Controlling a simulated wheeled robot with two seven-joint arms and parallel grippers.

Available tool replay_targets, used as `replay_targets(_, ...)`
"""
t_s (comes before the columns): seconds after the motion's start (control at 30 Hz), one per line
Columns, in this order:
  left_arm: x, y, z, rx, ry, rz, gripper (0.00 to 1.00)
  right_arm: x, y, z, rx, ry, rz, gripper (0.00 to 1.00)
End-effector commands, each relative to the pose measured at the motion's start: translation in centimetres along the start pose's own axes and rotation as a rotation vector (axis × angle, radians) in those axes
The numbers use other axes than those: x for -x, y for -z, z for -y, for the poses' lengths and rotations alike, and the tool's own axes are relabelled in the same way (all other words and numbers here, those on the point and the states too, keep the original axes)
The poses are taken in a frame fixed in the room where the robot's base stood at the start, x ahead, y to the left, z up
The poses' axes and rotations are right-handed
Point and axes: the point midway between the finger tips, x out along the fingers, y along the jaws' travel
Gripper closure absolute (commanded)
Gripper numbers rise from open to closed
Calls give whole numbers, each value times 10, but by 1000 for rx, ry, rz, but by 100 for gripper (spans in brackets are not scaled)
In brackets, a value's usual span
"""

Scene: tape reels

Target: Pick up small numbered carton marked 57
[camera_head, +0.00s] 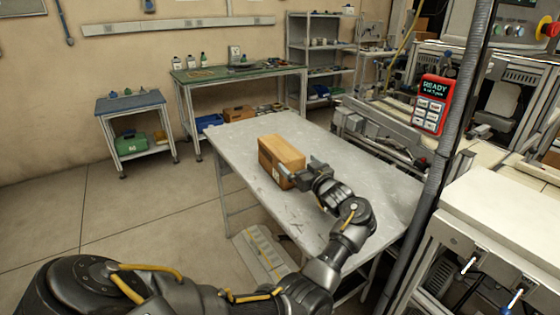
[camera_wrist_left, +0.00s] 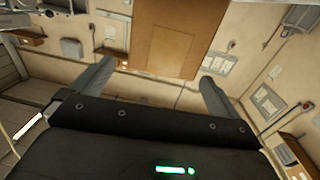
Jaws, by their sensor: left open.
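A small brown carton (camera_head: 279,151) stands on the grey metal table. A small pale label shows low on its side, but I cannot read its number. My left gripper (camera_head: 301,169) is open at the carton's near right end. In the left wrist view, the carton (camera_wrist_left: 166,38) fills the upper middle, between and beyond the two spread fingers of the gripper (camera_wrist_left: 157,72). There is a gap on each side, and no finger visibly touches it. My right gripper is not in view.
The grey table (camera_head: 355,185) is mostly bare around the carton. A brown box (camera_head: 238,113) and a blue bin (camera_head: 209,122) sit beyond its far edge. A dark post with a red READY panel (camera_head: 431,104) stands at the right, beside a white-topped bench (camera_head: 510,215).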

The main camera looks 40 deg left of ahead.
Motion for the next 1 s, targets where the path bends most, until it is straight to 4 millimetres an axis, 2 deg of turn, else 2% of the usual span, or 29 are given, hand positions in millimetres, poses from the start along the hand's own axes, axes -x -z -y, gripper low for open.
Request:
replay_targets(0.1,-12,1,1,-1,1,0,0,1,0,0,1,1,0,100)
replay_targets(0.33,-20,1,3,0,4,1,0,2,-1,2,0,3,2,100)
replay_targets(0.67,-63,4,5,-2,4,0,0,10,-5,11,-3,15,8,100)
replay_targets(0.97,-67,3,5,1,2,1,0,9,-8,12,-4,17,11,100)
replay_targets(1.0,-67,3,5,1,2,1,5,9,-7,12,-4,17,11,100)
